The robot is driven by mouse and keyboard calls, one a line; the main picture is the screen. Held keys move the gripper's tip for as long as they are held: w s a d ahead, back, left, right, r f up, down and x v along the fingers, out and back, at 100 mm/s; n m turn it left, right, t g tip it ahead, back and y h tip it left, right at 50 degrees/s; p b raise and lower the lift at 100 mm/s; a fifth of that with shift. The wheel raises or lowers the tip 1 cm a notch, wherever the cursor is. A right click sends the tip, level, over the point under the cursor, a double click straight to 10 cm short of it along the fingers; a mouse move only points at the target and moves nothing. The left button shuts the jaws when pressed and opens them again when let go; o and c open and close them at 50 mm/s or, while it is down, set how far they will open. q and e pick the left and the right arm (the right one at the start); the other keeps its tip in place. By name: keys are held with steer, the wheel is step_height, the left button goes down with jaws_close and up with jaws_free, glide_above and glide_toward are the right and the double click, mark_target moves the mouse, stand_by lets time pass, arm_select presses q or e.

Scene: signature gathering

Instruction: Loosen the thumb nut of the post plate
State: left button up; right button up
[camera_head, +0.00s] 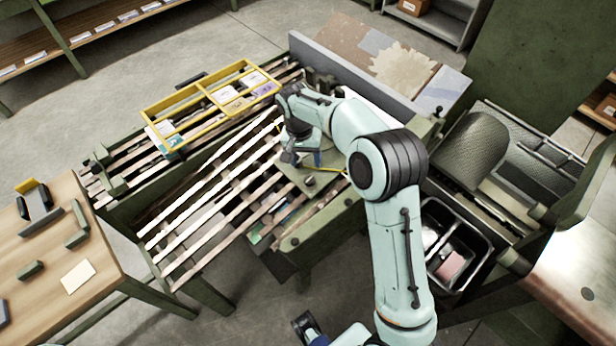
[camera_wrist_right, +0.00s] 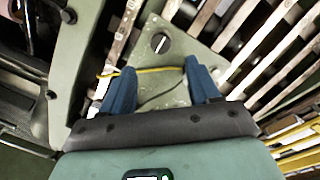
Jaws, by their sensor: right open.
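The post plate (camera_wrist_right: 178,62) is a pale green, roughly triangular plate lying over wooden slats. A round dark thumb nut with a light bar across it (camera_wrist_right: 160,43) sits on it, beyond my fingertips in the right wrist view. In the head view the nut (camera_head: 309,181) shows small on the plate, just in front of my right gripper (camera_head: 305,158). My right gripper is open and empty, its two blue fingers (camera_wrist_right: 160,72) apart and pointing toward the plate. What seems to be my left gripper (camera_head: 308,328) is at the bottom edge, cut off; its jaws cannot be made out.
A yellow frame (camera_head: 190,104) with cards lies on the slatted bed (camera_head: 205,235). A wooden table (camera_head: 50,275) is at left. A dark metal bin (camera_head: 455,250) stands right of my right arm.

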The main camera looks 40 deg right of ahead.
mark_target(309, 179)
steer(key=f, duration=0.9)
steer(key=shift+s+d+b, duration=0.3)
steer(key=shift+b, duration=0.1)
steer(key=shift+r, duration=0.1)
steer(key=c, duration=1)
